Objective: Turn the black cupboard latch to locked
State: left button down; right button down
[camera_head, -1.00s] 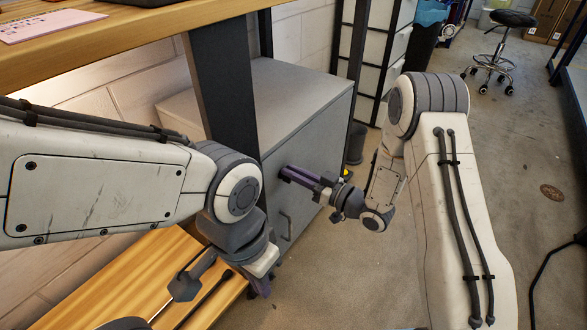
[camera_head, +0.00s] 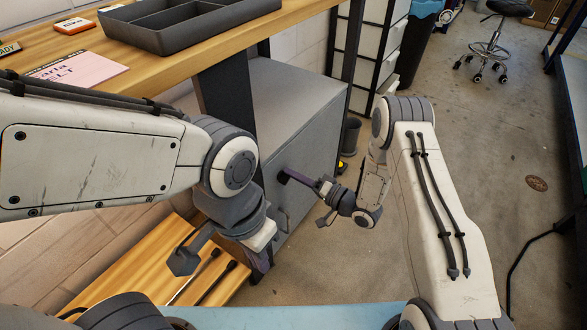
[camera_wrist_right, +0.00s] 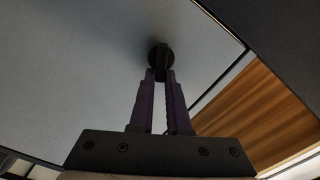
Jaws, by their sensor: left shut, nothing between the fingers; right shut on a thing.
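The grey cupboard (camera_head: 301,165) stands under the bench, with a bar handle (camera_head: 283,217) low on its front. The black latch (camera_wrist_right: 161,57) shows in the right wrist view as a round base with a narrow grip on the cupboard's front. My right gripper (camera_wrist_right: 161,82) is shut on the latch's grip, its purple fingertips on either side. In the head view my right gripper (camera_head: 284,176) reaches the cupboard front, and the latch is mostly hidden there. My left gripper (camera_head: 262,258) is shut and empty, pointing down beside the bench leg above the low wooden shelf.
The wooden bench top (camera_head: 180,68) carries a dark tray (camera_head: 190,30) and a pink card (camera_head: 78,70). A low wooden shelf (camera_head: 130,268) lies under my left arm. A drawer rack (camera_head: 378,40) and a wheeled stool (camera_head: 488,48) stand behind.

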jog(key=shift+f+m+p, duration=0.2)
jog(key=shift+m+p, duration=0.2)
jog(key=shift+m, duration=0.65)
jog(key=shift+f+m+p, duration=0.15)
jog(key=shift+m+p, duration=0.3)
jog(key=shift+m, duration=0.65)
jog(key=shift+f+m+p, duration=0.2)
jog(key=shift+m+p, duration=0.2)
jog(key=shift+m, duration=0.65)
jog(key=shift+f, duration=0.1)
jog(key=c, duration=0.9)
grip_release()
jog(key=shift+w, duration=0.1)
jog(key=p+v, duration=0.2)
jog(key=v, duration=0.8)
jog(key=shift+s+d, duration=0.2)
